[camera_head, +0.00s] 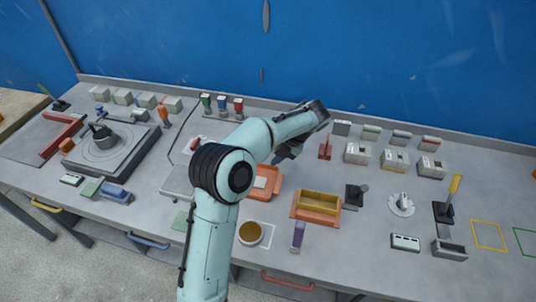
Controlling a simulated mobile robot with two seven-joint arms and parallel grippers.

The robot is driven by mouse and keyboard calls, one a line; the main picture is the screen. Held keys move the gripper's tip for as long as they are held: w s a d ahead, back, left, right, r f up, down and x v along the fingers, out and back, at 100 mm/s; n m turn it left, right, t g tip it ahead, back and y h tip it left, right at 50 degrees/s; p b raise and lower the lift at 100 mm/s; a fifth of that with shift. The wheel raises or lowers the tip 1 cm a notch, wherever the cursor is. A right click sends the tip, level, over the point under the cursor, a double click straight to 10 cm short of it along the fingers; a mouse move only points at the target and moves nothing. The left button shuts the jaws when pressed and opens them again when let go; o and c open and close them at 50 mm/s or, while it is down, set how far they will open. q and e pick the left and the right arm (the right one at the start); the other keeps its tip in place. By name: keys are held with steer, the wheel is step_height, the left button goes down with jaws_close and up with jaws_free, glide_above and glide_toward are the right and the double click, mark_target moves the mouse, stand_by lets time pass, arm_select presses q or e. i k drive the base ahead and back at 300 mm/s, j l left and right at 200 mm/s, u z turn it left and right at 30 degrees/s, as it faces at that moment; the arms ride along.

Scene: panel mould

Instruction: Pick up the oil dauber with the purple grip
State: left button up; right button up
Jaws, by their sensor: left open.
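The oil dauber with the purple grip (298,235) stands or lies near the front edge of the bench, right of a round pot with brown content (250,233). My left gripper (281,158) is beyond it, over the middle of the bench near an orange tray (267,184). Its fingers point down and toward the front, and it is open and apart from the dauber. My left arm crosses the middle of the view and hides part of the bench. My right gripper is not in view.
An orange box with a yellow inside (316,207) sits just behind the dauber. A black lever block (355,196) and a white dial (401,204) are to its right. Several labelled blocks line the back. A blue wall (400,60) rises behind the bench.

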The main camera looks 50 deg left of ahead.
mark_target(300, 226)
steer(key=k+l, duration=0.8)
steer(key=k, duration=0.05)
